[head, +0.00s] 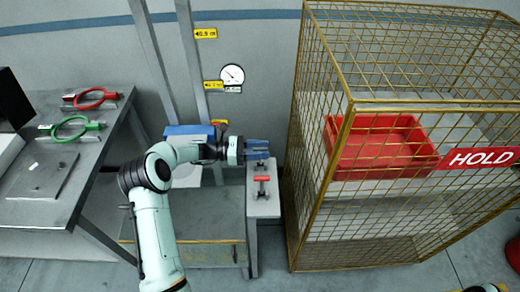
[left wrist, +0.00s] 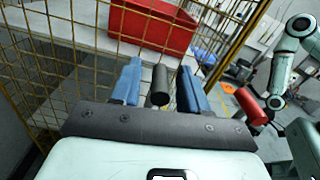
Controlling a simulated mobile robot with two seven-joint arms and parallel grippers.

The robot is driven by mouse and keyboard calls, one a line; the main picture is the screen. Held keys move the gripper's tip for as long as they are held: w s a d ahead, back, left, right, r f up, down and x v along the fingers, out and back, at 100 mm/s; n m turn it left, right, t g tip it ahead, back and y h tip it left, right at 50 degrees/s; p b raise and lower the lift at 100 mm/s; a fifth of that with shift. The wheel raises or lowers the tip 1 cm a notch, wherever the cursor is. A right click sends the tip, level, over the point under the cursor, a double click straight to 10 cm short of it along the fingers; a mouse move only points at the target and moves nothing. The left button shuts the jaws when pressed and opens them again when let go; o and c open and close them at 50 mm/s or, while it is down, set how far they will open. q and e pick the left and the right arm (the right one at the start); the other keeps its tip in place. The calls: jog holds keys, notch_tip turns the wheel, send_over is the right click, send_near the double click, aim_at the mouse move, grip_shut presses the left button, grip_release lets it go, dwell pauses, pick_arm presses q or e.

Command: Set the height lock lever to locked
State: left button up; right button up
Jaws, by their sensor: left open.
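My left gripper (head: 257,150) is over the top of a narrow grey post (head: 263,207) in the head view. In the left wrist view its blue fingers (left wrist: 158,86) are apart, with a black cylindrical lever grip (left wrist: 160,86) between them. The fingers do not visibly close on it. A red-handled lever (head: 261,179) sits on the post just in front of the gripper; its red handle also shows at right in the left wrist view (left wrist: 250,107). I cannot tell from the markings which lever is the height lock. My right gripper is not seen.
A yellow mesh cage (head: 345,120) stands close right of the post, with a red tray (head: 385,172) inside and a HOLD sign (head: 482,158). A metal table (head: 70,208) with red-handled and green-handled tools is at left. A gauge (head: 232,75) hangs behind.

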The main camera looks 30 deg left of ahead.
pick_arm(q)
grip_shut()
